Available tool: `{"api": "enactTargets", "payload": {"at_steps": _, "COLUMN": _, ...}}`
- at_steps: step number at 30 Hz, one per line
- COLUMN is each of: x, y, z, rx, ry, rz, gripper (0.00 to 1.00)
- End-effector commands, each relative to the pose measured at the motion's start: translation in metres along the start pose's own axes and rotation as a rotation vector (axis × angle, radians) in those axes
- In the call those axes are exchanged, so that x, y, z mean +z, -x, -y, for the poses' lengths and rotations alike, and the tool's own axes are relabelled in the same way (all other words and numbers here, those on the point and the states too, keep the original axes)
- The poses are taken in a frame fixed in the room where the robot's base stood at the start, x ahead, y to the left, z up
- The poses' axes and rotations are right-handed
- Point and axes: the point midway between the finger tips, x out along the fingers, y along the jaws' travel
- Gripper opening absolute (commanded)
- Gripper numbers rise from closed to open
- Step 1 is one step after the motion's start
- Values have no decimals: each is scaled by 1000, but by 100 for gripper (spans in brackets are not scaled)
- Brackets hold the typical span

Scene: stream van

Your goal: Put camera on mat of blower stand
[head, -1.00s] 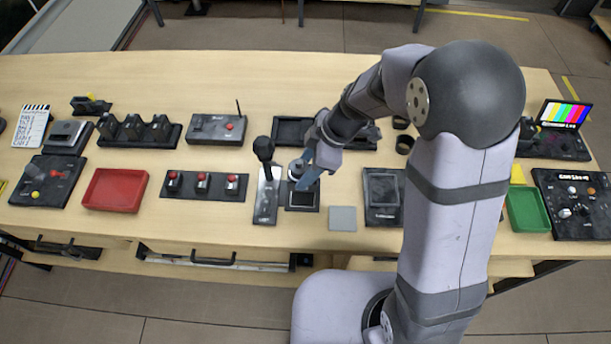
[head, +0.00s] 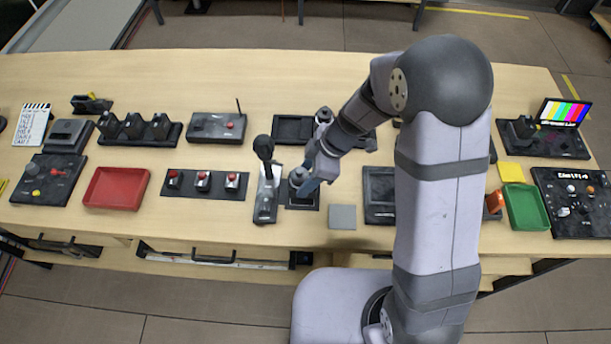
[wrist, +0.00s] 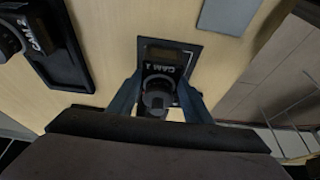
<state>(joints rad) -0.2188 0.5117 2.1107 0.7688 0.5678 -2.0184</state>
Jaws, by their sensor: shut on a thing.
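A dark camera (wrist: 158,92) with a round lens sits between my gripper's blue fingers; it also shows in the head view (head: 297,178). My gripper (wrist: 157,98) is shut on it. The camera is over or on a small dark pad (wrist: 170,54), beside a "CAM 1" label. The pad is partly covered in the head view (head: 302,205). I cannot tell whether the camera touches it. Left of it, a black round-headed object (head: 264,149) stands on a grey plate (head: 265,212). I cannot tell which item is the blower stand.
A second camera (head: 323,116), marked "CAM 2" (wrist: 44,36), is at a black tray (head: 290,130) behind. A grey square (head: 342,217) lies at the front right. My arm hides some table to the right.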

Motion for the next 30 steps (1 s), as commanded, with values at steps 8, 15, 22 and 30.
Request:
{"api": "enactTargets", "payload": {"at_steps": 8, "x": 0, "y": 0, "z": 0, "rx": 0, "ry": 0, "rz": 0, "gripper": 64}}
{"api": "enactTargets", "payload": {"at_steps": 15, "x": -1, "y": 2, "z": 0, "rx": 0, "ry": 0, "rz": 0, "gripper": 64}}
{"api": "enactTargets", "payload": {"at_steps": 22, "x": -1, "y": 19, "z": -1, "rx": 4, "ry": 2, "rz": -2, "gripper": 64}}
{"api": "enactTargets", "payload": {"at_steps": 30, "x": 0, "y": 64, "z": -1, "rx": 7, "ry": 0, "rz": 0, "gripper": 64}}
